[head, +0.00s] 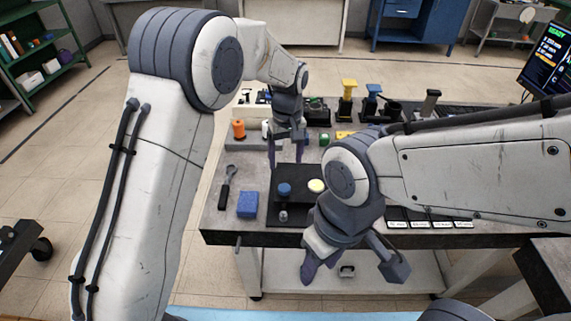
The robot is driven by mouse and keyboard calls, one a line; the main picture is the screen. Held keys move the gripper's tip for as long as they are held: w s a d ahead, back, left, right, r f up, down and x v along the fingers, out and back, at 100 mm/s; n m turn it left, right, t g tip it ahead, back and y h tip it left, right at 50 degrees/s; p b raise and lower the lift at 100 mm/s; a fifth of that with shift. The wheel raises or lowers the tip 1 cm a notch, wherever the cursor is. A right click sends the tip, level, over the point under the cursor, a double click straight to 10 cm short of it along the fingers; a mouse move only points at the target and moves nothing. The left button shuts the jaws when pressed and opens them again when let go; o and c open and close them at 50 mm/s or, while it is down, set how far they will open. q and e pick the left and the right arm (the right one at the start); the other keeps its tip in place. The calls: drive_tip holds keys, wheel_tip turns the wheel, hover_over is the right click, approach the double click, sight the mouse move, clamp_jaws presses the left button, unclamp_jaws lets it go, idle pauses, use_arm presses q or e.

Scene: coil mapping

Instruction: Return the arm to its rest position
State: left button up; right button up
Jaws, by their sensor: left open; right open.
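My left gripper (285,162) points down over the middle of the work table (222,218). Its fingers are apart and nothing shows between them. My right gripper (348,268) is lower and nearer, at the table's front edge, with its fingers spread apart and empty. My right arm comes in from the right and hides part of the table's right side. My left arm's large upper link fills the left of the view.
A blue block (248,204), a dark-handled tool (225,190) and a black stand (290,235) with blue and pale round pieces lie at the front left. An orange spool (238,129) and yellow (349,88) and blue-topped (373,93) devices stand behind. A monitor (546,60) is at right.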

idle(0.3)
use_arm(q)
drive_tip(key=s+d+r+m, duration=0.2)
drive_tip(key=s+r+m, duration=0.35)
drive_tip(key=s, duration=0.85)
drive_tip(key=s+a+m, duration=0.2)
drive_tip(key=s+m, duration=0.1)
drive_tip(key=s, duration=0.5)
drive_tip(key=s+a+m+h, duration=0.1)
drive_tip(key=s+a+m, duration=0.2)
drive_tip(key=s, duration=0.6)
drive_tip(key=shift+s+r, duration=0.15)
drive_tip(key=shift+r, duration=0.2)
drive_tip(key=shift+d, duration=0.1)
